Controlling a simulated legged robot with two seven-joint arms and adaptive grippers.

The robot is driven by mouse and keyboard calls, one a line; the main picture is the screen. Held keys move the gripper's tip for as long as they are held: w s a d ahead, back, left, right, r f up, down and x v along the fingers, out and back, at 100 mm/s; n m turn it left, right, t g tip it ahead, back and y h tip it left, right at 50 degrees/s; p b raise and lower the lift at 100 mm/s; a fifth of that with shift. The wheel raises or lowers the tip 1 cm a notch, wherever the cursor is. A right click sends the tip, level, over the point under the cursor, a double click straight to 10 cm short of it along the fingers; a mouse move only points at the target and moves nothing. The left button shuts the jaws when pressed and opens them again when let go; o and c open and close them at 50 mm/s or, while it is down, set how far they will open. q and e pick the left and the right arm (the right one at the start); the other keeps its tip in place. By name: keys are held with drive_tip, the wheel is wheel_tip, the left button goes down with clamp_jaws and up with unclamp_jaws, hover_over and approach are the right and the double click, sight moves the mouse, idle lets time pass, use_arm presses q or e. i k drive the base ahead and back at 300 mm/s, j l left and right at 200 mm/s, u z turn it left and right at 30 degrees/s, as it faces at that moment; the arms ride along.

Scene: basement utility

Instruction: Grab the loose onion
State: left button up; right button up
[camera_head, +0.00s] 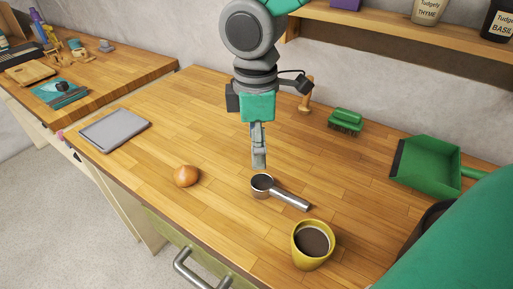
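The loose onion (187,176), round and orange-brown, lies on the wooden worktop (215,220) near its front edge. One gripper (259,162) hangs down over the worktop from the top of the view, to the right of and beyond the onion and apart from it. I take it for my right gripper, as its arm leaves the picture towards the upper right. Its fingers show as one narrow strip, so I cannot tell whether they are open or shut. No held object shows. My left gripper is not in view.
A portafilter (284,191) and a yellow mug (312,244) of dark liquid stand right of the onion. A grey flat slab (115,129) lies left. A green brush (345,121) and green dustpan (426,167) lie at the back right. Worktop around the onion is clear.

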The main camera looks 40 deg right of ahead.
sight(184, 175)
drive_tip(key=k+j, duration=0.8)
drive_tip(key=k, duration=0.05)
